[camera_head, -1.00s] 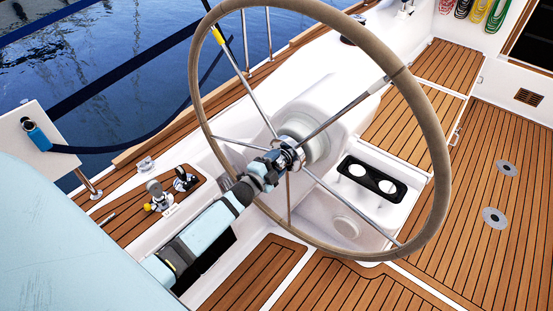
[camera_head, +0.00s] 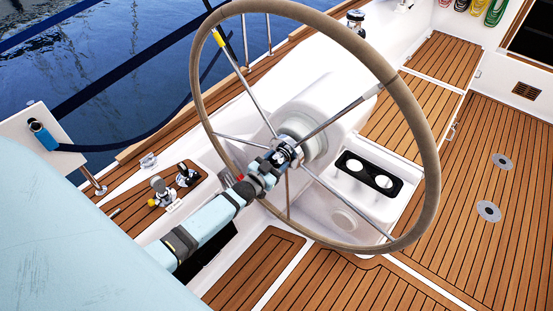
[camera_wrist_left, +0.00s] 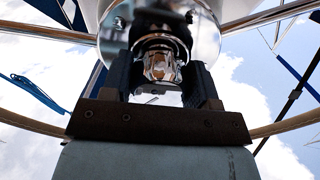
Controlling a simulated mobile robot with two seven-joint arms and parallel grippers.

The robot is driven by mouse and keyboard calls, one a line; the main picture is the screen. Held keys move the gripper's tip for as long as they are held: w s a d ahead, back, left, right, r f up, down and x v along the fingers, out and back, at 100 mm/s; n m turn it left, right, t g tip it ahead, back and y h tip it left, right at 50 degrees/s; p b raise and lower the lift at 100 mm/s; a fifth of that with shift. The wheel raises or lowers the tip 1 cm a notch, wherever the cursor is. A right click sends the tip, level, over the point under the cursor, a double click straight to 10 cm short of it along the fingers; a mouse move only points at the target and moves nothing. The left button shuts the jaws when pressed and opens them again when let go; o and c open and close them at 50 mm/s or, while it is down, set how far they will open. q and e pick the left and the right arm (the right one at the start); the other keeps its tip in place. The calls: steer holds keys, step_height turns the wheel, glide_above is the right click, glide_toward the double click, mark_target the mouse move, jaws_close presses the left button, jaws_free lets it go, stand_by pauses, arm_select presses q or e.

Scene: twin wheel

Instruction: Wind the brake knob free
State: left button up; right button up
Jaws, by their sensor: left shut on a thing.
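The large steering wheel (camera_head: 424,120) has a tan rim and steel spokes that meet at a chrome hub on a white pedestal (camera_head: 318,98). The brake knob (camera_wrist_left: 160,66) is a small chrome knob at the hub's centre, seen in the left wrist view. My left gripper (camera_head: 281,153) reaches in from the lower left to the hub. In the left wrist view its dark fingers (camera_wrist_left: 160,80) stand on both sides of the knob and are shut on it. In the head view the gripper hides most of the knob. My right gripper is not in view.
Levers (camera_head: 158,186) stand on a teak panel left of my arm. A black cup holder (camera_head: 369,174) sits right of the hub. The wheel's spokes and rim surround my left gripper. Teak deck (camera_head: 480,230) lies open at the right.

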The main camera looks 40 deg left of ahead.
arm_select(q)
steer(key=n, duration=0.5)
steer(key=shift+d+p, duration=0.1)
steer(key=shift+p, duration=0.3)
steer(key=shift+n, duration=1.4)
steer(key=o, duration=0.9)
steer(key=s, duration=0.9)
steer(key=s+a, duration=0.1)
steer(key=s, duration=0.4)
steer(key=shift+w, duration=0.1)
